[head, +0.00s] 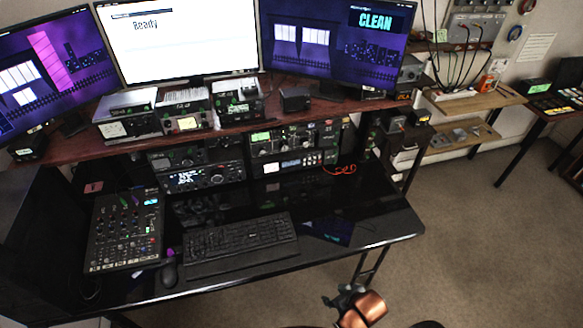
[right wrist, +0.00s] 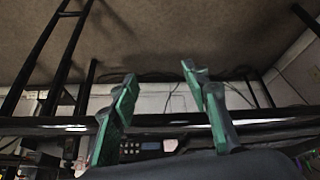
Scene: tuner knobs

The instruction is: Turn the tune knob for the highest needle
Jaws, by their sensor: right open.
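The left radio (head: 203,178) has a lit white readout, and the right radio (head: 292,140) has a green lit display and several small knobs. Which knob is the tune knob, and where the needle stands, is too small to tell. My right gripper (head: 343,298) is beyond the desk's front edge at the bottom, well away from both radios. In the right wrist view its two green-padded fingers (right wrist: 160,88) are apart with nothing between them. My left gripper is not in view.
A mixer (head: 125,230), keyboard (head: 240,243) and mouse (head: 169,273) lie on the desk (head: 370,225). The shelf (head: 225,127) carries several small devices, with three monitors above. A wooden shelf unit (head: 475,103) stands at right. The floor (head: 470,240) right of the desk is clear.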

